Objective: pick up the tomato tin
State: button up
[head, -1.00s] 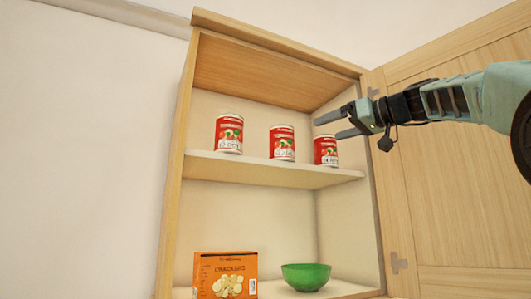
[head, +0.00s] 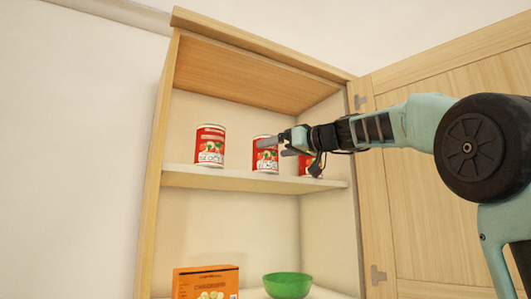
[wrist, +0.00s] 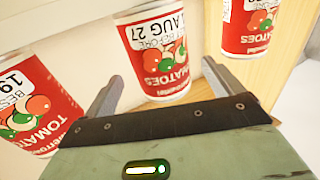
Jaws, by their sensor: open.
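Three red tomato tins stand upright on the upper cupboard shelf: a left tin (head: 210,147), a middle tin (head: 265,158) and a right tin (head: 306,166). My gripper (head: 274,146) is open and empty, in front of the middle and right tins. It partly hides both of them. In the wrist view my open fingers (wrist: 162,72) point at the middle tin (wrist: 155,45), whose label reads "AUG 27". That tin shows in the gap between the fingertips; I cannot tell whether they touch it. Two more tins show to either side, one at left (wrist: 38,105) and one at right (wrist: 250,28).
The upper shelf (head: 235,179) has a front edge just below the tins. An orange box (head: 205,283) and a green bowl (head: 287,286) stand on the lower level. The open cupboard door (head: 440,200) is at the right, behind my arm. The cupboard's left side wall (head: 160,150) bounds the shelf.

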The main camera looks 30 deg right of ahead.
aim_at(265, 150)
jog(key=p+x, duration=0.2)
jog(key=x, duration=0.1)
jog(key=shift+w+a+r+p, duration=0.15)
jog(key=shift+r+p, duration=0.1)
jog(key=shift+p, duration=0.15)
jog(key=shift+w+a+f, duration=0.2)
jog(key=shift+w+f, duration=0.05)
jog(key=shift+w, duration=0.3)
jog(key=c, duration=1.4)
jog(key=shift+r, duration=0.1)
